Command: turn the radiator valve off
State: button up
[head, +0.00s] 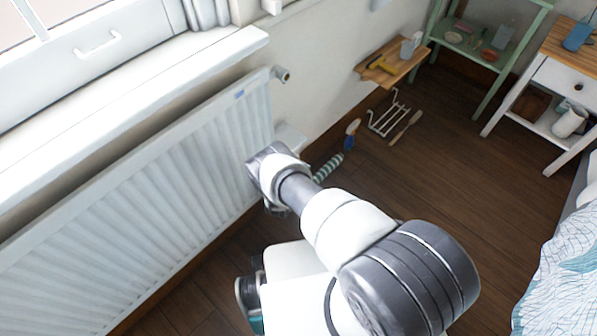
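The white ribbed radiator (150,205) runs along the wall under the window sill, at the left. A short fitting with a round grey-brown end (282,75) sticks out at its top right corner; it may be the valve, but I cannot tell its setting. My arm reaches from the lower right to the radiator's right end. My gripper (272,190) is beside that end, below the fitting and apart from it. Its fingers are hidden by my wrist, so I cannot see whether they are open or touching anything. The radiator's lower right corner is hidden behind my arm.
A striped roll (328,168), a blue-handled brush (352,134), a white wire rack (389,115) and a wooden utensil (405,127) lie on the floor. A wooden wall shelf (397,68), a green shelf unit (490,98) and a white side table (548,78) stand beyond. The bed (565,275) is at right.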

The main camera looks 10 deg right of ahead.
dwell(0.4)
jog(key=o, duration=1)
jog(key=shift+o, duration=0.2)
